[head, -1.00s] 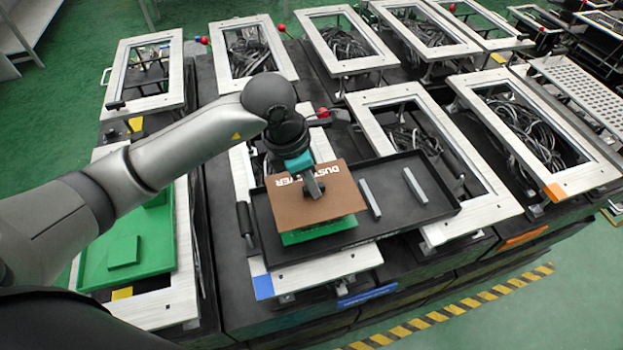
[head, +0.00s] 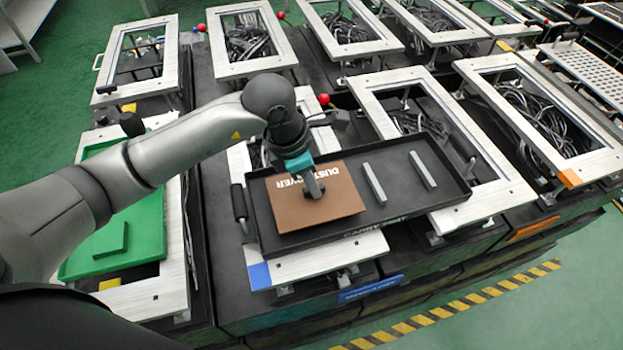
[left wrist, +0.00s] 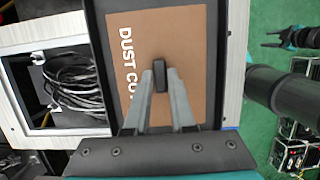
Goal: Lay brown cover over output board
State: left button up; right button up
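The brown cover (head: 335,202), lettered "DUST COVER", lies flat at the left end of the black tray (head: 440,205). It also shows in the left wrist view (left wrist: 205,60). My left gripper (head: 316,190) is over the cover. In the left wrist view its fingers (left wrist: 161,85) are closed around the dark upright handle on the cover. No green board shows under the cover now; whatever lies beneath is hidden. My right gripper (left wrist: 268,39) shows at the upper right of the left wrist view, with its fingers apart and empty, away from the tray.
Two grey bars (head: 374,184) lie in the tray, right of the cover. A green board (head: 125,215) lies in the left fixture. Framed fixtures with cables surround the tray. A red-knobbed lever (head: 323,100) stands behind it. The tray's right part is mostly free.

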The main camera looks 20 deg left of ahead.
pick_arm(q)
jog(key=o, duration=0.4)
jog(key=shift+o, duration=0.2)
